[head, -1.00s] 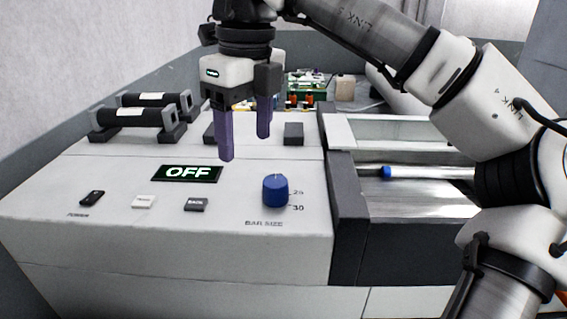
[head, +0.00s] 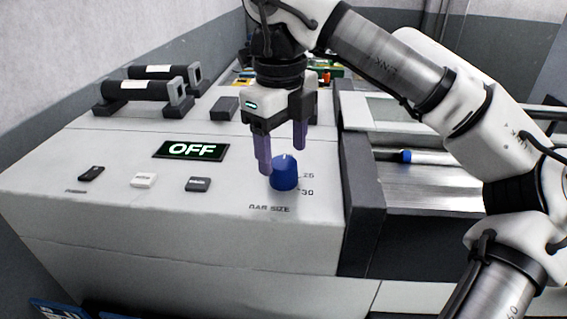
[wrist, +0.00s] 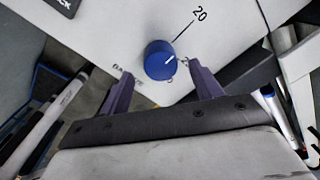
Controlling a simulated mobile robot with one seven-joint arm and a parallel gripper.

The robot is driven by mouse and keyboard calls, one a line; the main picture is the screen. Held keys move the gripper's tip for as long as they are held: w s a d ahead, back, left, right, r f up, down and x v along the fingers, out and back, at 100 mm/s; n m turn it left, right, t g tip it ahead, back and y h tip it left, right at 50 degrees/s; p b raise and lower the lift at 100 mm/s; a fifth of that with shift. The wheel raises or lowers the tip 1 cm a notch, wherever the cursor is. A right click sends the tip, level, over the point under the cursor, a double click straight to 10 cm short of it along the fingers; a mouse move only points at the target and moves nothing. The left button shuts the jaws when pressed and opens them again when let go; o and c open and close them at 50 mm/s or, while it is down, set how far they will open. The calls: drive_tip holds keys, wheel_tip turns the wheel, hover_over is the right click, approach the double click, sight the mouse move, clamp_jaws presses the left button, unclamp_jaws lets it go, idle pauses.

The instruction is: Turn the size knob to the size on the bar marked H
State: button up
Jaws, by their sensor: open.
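The blue size knob (head: 284,176) stands on the machine's sloping white panel, above the words BAR SIZE. My gripper (head: 282,158) is open, pointing down over the knob. In the wrist view its two purple fingers (wrist: 161,72) lie to either side of the knob; contact cannot be told. Two dark bars (head: 137,91) with white labels rest in holders at the back left; their lettering is unreadable.
An OFF display (head: 191,150) and several small buttons, including a black switch (head: 91,173), lie left of the knob. A dark raised edge (head: 362,220) and a trough holding a blue-ended bar (head: 406,156) lie to the right.

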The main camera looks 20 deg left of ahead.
sight(283, 163)
drive_tip(key=shift+w+f, duration=0.1)
drive_tip(key=shift+f, duration=1.9)
drive_tip(key=c, duration=1)
